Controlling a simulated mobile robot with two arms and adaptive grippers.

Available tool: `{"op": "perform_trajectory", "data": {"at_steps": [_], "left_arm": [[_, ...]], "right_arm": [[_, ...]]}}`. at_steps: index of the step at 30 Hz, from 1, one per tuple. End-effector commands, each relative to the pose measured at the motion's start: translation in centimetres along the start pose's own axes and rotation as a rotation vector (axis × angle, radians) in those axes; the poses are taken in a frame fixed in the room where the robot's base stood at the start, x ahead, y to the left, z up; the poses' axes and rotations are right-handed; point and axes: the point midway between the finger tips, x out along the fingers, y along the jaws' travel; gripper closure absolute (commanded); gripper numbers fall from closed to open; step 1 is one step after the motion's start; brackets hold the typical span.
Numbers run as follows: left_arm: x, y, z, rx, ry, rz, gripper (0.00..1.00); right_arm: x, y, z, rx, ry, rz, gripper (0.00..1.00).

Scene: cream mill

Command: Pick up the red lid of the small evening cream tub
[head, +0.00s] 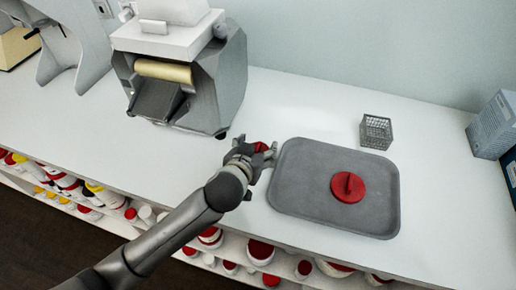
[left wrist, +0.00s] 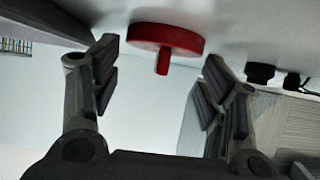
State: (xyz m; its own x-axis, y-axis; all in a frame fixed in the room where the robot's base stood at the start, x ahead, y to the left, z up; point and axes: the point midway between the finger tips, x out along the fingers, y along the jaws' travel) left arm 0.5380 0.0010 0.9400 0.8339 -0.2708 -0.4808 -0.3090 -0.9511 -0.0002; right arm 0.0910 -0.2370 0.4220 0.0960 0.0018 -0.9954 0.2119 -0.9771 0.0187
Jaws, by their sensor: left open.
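A small red lid (head: 261,147) shows at the tips of my left gripper (head: 264,155) in the head view, on the white counter between the mill and the tray; the fingers partly hide it. In the left wrist view, which is upside down, the red lid (left wrist: 165,38) shows as a disc with a short handle, ahead of and between the two spread fingers (left wrist: 160,65). A gap shows on each side, so the open gripper does not hold it. A larger red lid (head: 348,188) with a bar handle lies on the grey tray. My right gripper is not in view.
The grey tray (head: 300,205) lies right of my left gripper. A wire basket (head: 375,131) stands behind it. The mill (head: 222,80) stands behind and left of the gripper. A shelf below the counter front holds several tubs (head: 260,250).

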Motion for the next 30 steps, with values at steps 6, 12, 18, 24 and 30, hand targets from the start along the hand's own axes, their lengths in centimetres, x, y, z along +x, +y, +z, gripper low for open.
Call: {"op": "perform_trajectory", "data": {"at_steps": [6,12,18,24,30], "left_arm": [[0.4,0.0,0.0,0.000,0.001,0.001,0.32],[0.3,0.0,0.0,0.000,0.001,0.000,0.45],[0.3,0.0,0.0,0.000,0.001,0.000,0.50],[0.3,0.0,-0.1,-0.001,0.001,0.000,0.50],[-0.2,0.0,-1.3,-0.002,0.004,0.000,0.50]], "right_arm": [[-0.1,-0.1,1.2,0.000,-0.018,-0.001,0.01],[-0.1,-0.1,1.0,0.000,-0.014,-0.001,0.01],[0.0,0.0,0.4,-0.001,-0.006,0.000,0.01],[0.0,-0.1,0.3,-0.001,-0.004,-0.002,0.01],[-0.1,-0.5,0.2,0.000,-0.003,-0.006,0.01]]}}
